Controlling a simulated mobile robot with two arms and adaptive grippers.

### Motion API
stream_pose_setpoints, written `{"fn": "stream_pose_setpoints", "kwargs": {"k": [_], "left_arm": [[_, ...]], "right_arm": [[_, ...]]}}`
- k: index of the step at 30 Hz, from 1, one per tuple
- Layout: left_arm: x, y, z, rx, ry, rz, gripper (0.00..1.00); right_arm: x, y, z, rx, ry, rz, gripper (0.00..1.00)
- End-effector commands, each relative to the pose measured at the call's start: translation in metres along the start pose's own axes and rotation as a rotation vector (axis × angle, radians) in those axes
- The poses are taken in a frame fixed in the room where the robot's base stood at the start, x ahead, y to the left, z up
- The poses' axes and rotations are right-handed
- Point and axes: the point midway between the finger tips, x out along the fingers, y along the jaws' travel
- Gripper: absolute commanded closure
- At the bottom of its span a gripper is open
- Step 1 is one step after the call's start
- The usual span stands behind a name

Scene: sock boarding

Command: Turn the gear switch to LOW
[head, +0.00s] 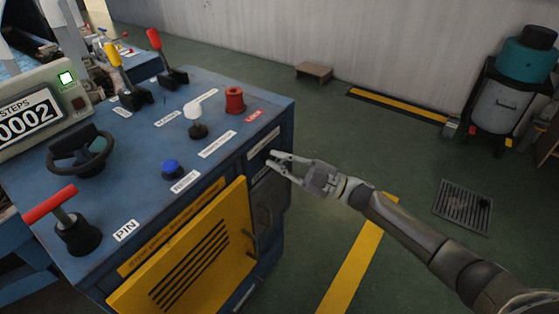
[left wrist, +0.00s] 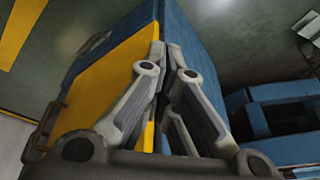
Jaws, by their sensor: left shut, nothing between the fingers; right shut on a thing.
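My right gripper (head: 277,163) is at the upper right of the blue console's front face, just below a white label (head: 263,141). Its fingers are shut on a small part there, which appears to be the gear switch. The fingers mostly hide this part, and I cannot read its setting. My left gripper (left wrist: 166,52) shows in the left wrist view, its fingers shut and empty, in front of a blue and yellow cabinet. My left gripper is not seen in the head view.
The blue console (head: 130,205) carries a white pointer knob (head: 198,122), a red knob (head: 235,100), a blue button (head: 172,167), a black handwheel (head: 80,152) and a red T-handle (head: 62,215). A yellow door (head: 190,262) stands below.

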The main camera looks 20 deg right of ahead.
Motion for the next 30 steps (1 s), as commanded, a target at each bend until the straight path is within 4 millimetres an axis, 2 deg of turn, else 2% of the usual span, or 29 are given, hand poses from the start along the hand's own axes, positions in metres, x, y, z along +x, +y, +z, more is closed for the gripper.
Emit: {"fn": "stream_pose_setpoints", "kwargs": {"k": [1,10,11,15,26,30], "left_arm": [[0.0,0.0,0.0,0.0,0.0,0.0,1.0],[0.0,0.0,0.0,0.0,0.0,0.0,1.0],[0.0,0.0,0.0,0.0,0.0,0.0,1.0],[0.0,0.0,0.0,0.0,0.0,0.0,1.0],[0.001,0.0,0.0,-0.001,0.0,0.001,1.0],[0.0,0.0,0.0,-0.001,0.0,0.001,1.0]], "right_arm": [[0.003,0.005,-0.003,-0.009,0.007,0.007,1.0],[0.004,0.005,-0.003,-0.01,0.008,0.007,1.0],[0.004,0.005,-0.003,-0.01,0.008,0.007,0.87],[0.004,0.005,-0.004,-0.009,0.009,0.006,0.69],[0.001,0.002,-0.002,-0.005,0.005,0.002,0.68],[-0.012,0.001,-0.001,-0.003,0.001,0.001,0.68]]}}
